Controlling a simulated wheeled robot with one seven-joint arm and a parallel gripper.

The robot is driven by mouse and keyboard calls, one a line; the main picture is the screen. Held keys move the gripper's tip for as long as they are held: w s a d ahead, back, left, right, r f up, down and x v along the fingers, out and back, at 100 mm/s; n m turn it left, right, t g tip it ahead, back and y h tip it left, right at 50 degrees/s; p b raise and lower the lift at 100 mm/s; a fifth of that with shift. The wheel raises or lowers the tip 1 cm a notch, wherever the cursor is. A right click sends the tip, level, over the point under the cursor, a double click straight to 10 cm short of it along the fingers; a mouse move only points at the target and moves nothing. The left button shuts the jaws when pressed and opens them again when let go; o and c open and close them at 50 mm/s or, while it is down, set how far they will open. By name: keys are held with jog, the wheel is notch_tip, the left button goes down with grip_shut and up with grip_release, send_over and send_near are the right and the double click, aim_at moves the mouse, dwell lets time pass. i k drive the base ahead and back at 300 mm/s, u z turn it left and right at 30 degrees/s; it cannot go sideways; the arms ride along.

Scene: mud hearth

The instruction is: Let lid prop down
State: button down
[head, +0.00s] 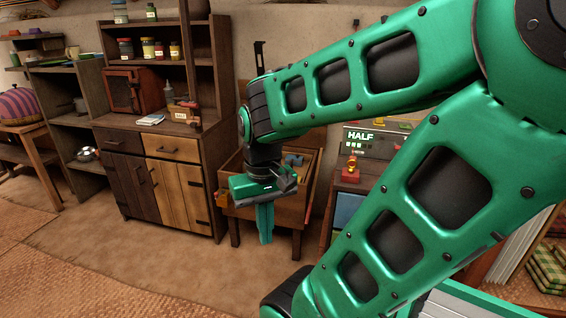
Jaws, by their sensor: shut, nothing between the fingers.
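A wooden box on legs (306,191) stands open at the centre, with several small coloured things inside. A thin dark upright piece (258,56) rises behind my arm above the box. It may be the lid prop, but its lower end is hidden and I cannot tell what it joins. I cannot make out a lid. My gripper (265,240) points down in front of the box's front side, with its teal fingers together and nothing between them. Whether it touches the box cannot be told. My green arm hides part of the box and the wall behind.
A wooden cabinet (177,175) with shelves of jars stands left of the box. A panel reading HALF (362,140) and a red-and-yellow object (351,170) are to the right. A table with a striped dome (18,104) is far left. The floor in front is clear.

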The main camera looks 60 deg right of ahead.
aim_at(310, 203)
jog(key=u, duration=0.05)
jog(key=i, duration=1.25)
jog(key=z, duration=0.65)
jog(key=i, duration=0.95)
jog(key=z, duration=1.05)
jog(key=i, duration=0.45)
jog(key=z, duration=0.25)
